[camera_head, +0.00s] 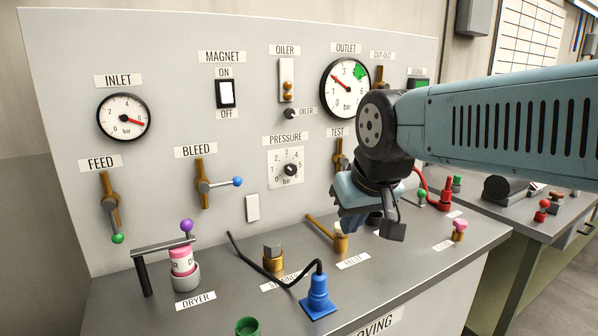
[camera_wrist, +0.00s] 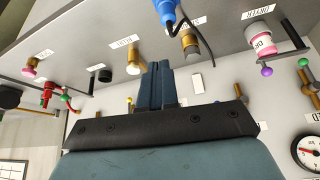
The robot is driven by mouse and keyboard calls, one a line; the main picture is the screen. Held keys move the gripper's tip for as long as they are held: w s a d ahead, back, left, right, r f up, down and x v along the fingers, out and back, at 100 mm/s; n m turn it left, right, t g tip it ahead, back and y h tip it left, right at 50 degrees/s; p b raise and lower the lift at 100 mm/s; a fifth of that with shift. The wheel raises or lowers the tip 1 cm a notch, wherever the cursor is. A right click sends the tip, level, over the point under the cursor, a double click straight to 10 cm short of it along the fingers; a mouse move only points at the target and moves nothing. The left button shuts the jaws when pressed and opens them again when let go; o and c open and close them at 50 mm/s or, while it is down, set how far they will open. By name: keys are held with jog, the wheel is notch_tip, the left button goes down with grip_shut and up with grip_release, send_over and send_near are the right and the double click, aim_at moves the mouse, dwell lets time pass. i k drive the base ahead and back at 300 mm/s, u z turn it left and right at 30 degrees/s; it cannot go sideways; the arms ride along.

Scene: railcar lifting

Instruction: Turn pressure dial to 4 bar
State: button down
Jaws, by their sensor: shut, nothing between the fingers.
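The pressure dial (camera_head: 290,169) is a black knob on a white square scale plate marked in bar, on the upright grey panel. Its pointer is too small to read surely. The outlet gauge (camera_head: 345,88) above has a red needle at the upper left and a green zone at the upper right. My gripper (camera_head: 352,196) is to the right of the dial, apart from it, in front of the panel. In the wrist view my gripper (camera_wrist: 158,72) has its blue-grey fingers together, empty. I cannot make out the dial in the wrist view.
The bleed lever (camera_head: 203,186) and feed lever (camera_head: 110,206) are on the panel's left. A brown-handled valve (camera_head: 340,242), a blue plug (camera_head: 318,296) with a black cable and a pink dryer cartridge (camera_head: 182,262) stand on the bench below. My arm hides part of the panel's right side.

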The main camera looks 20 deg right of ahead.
aim_at(290, 169)
jog(key=u, duration=0.35)
jog(key=k, duration=1.15)
jog(key=z, duration=1.15)
jog(key=i, duration=1)
jog(key=u, duration=0.15)
